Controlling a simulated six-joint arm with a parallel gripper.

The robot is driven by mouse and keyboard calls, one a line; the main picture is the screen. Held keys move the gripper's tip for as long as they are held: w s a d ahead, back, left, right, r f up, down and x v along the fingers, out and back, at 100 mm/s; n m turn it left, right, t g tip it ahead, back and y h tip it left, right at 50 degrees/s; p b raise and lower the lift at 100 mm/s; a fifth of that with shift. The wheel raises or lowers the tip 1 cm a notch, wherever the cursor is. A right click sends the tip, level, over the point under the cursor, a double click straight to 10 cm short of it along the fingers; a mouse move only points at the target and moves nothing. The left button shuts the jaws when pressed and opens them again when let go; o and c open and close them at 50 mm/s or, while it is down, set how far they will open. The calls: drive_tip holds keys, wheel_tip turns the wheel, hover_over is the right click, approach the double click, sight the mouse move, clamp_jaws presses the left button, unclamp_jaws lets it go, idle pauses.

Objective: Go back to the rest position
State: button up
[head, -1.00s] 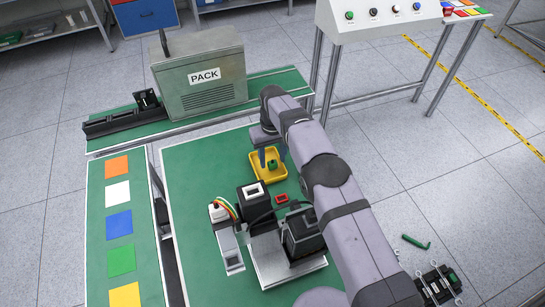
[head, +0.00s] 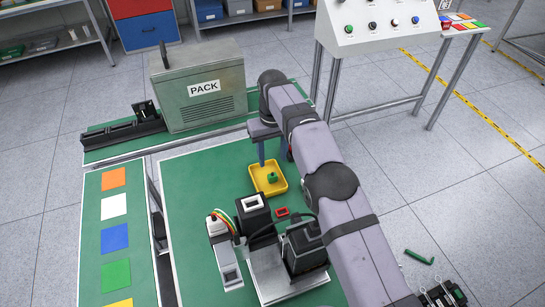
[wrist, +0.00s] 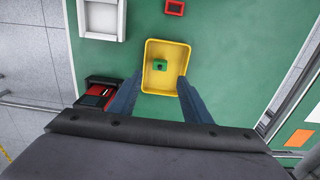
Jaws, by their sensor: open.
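My gripper (head: 276,160) is open and empty, with its blue fingers pointing down above the far edge of the yellow tray. In the wrist view my gripper (wrist: 159,83) has its fingers spread on either side of the tray's near part. The yellow tray (head: 262,191) lies on the green table, and it also shows in the wrist view (wrist: 168,88). A small green part (head: 271,178) sits inside the tray, apart from the fingers. It also shows in the wrist view (wrist: 160,65).
A red square frame (head: 282,212) lies on the table near the black and white device (head: 252,204). The grey PACK box (head: 197,103) stands behind left. A black and red item (wrist: 97,92) shows beside the tray in the wrist view. Bare table lies left of the tray.

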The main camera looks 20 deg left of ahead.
drive_tip(key=shift+d, duration=0.1)
drive_tip(key=d+r+m, duration=0.2)
drive_tip(key=d+r, duration=0.1)
drive_tip(key=d, duration=0.9)
drive_tip(key=d+r+m, duration=0.3)
drive_tip(key=d, duration=0.8)
drive_tip(key=s+d+f+m, duration=0.1)
drive_tip(key=s+d+m, duration=0.1)
drive_tip(key=s+d, duration=0.6)
drive_tip(key=s+d+f+m, duration=0.2)
drive_tip(key=s+d, duration=0.7)
drive_tip(key=s, duration=0.4)
drive_tip(key=shift+s+f, duration=0.25)
drive_tip(key=shift+s, duration=0.15)
